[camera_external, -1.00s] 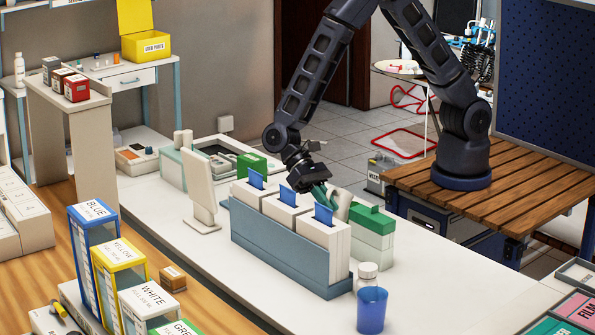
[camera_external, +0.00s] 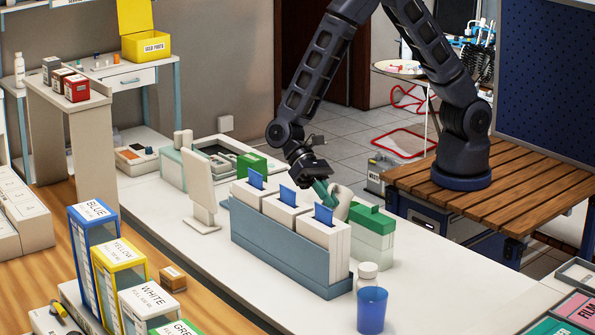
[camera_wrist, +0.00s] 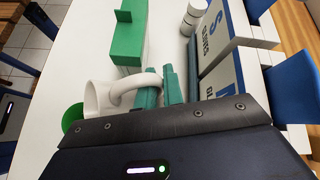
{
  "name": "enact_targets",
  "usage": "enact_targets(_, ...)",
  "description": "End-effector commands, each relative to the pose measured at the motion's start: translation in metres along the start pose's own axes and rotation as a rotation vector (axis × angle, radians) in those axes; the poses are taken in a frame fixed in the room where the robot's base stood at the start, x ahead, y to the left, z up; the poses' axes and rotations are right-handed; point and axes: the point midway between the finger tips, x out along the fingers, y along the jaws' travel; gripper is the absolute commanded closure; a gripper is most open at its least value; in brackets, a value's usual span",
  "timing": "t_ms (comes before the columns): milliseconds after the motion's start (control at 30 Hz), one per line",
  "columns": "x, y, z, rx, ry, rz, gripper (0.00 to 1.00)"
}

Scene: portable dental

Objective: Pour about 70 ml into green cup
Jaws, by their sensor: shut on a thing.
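A white jug (camera_wrist: 100,98) with a loop handle is in the wrist view, left of my gripper. My gripper (camera_wrist: 163,92) is shut on the jug's handle with its teal fingers. In the external view the jug (camera_external: 342,203) shows partly behind the white boxes, with my gripper (camera_external: 322,190) at its left. A green round thing, which looks like the green cup (camera_wrist: 72,117), is beside and partly hidden by the jug in the wrist view. I cannot make out the cup in the external view. The jug's contents are not visible.
A blue-grey rack (camera_external: 285,247) of white boxes with blue tabs stands in front of the jug. A green-lidded box (camera_external: 371,221) stands close to its right. A blue cup (camera_external: 372,310) and a white bottle (camera_external: 367,274) stand nearer.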

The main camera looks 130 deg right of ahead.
Motion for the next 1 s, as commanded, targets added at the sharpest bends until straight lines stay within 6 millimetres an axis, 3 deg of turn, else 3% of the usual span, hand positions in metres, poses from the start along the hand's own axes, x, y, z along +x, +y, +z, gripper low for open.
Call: enact_targets(1000, -0.0088, 0.0027, 0.0104, -0.096, -0.019, -0.074, 1.00)
